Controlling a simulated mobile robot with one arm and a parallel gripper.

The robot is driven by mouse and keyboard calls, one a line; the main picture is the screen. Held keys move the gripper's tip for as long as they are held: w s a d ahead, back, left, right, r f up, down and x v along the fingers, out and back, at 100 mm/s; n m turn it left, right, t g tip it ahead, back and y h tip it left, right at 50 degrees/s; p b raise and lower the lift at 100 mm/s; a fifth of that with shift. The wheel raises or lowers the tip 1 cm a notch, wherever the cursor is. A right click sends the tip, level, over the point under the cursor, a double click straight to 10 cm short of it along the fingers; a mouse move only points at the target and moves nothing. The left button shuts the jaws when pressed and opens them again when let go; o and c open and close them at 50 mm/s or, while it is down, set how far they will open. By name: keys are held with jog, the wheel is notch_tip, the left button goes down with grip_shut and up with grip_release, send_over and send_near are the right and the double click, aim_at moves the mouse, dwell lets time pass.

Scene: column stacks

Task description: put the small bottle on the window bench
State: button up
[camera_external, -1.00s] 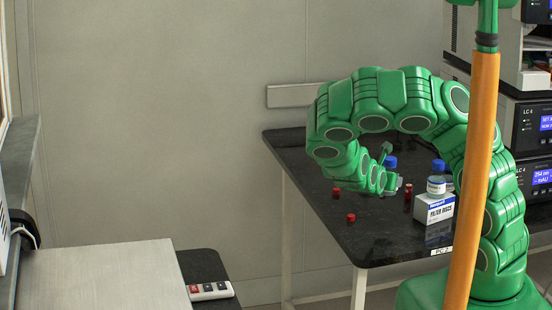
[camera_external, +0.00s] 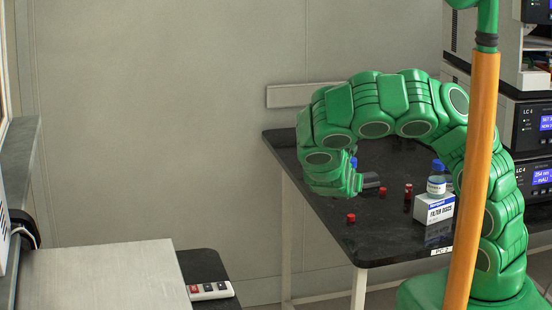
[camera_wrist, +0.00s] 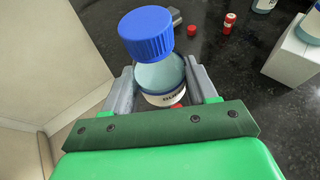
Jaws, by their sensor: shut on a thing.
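The small bottle (camera_wrist: 163,88), with a blue screw cap (camera_wrist: 147,33), a pale body and a white label, stands between the two grey jaws of my gripper (camera_wrist: 160,72) in the wrist view. The jaws are shut on its body. In the external view only its blue cap (camera_external: 354,162) shows above my gripper (camera_external: 356,182); my wrist hides its body. It is over the left part of the black table (camera_external: 390,238). At the left, a grey ledge (camera_external: 20,150) and a dark-topped bench (camera_external: 203,265) show; I cannot tell which is the window bench.
A blue-capped bottle (camera_external: 436,180) stands on a white box (camera_external: 434,210) on the table. Red-capped vials (camera_external: 408,190) and small red pieces (camera_external: 351,217) are nearby, with a dark grey object (camera_external: 371,181). A steel plate (camera_external: 100,275) and power strip (camera_external: 210,291) lie left.

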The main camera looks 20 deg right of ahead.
jog(key=s+a+f+n+t+y, duration=0.15)
jog(key=a+n+y, duration=0.3)
jog(key=a, duration=1.45)
jog(key=s+a+f+n+y, duration=0.15)
jog(key=a+n+y, duration=0.3)
jog(key=a, duration=1.45)
jog(key=s+a+r+n+g+y, duration=0.1)
jog(key=s+a+r+n+y, duration=0.15)
jog(key=s+a, duration=0.55)
jog(key=s+a+r+n+g+y, duration=0.1)
jog(key=s+a+r+n+y, duration=0.2)
jog(key=a, duration=0.9)
jog(key=s+a+r+n+g+y, duration=0.1)
jog(key=s+a+g+y, duration=0.1)
jog(key=s+a, duration=0.65)
jog(key=shift+t, duration=0.25)
jog(key=shift+w+a+f, duration=0.2)
jog(key=shift+a+f, duration=0.05)
jog(key=shift+f, duration=1)
jog(key=shift+w+a+f, duration=0.2)
jog(key=shift+f, duration=1.05)
jog(key=shift+w+a+f, duration=0.2)
jog(key=shift+a+f, duration=0.05)
jog(key=shift+f, duration=1)
jog(key=o, duration=1.2)
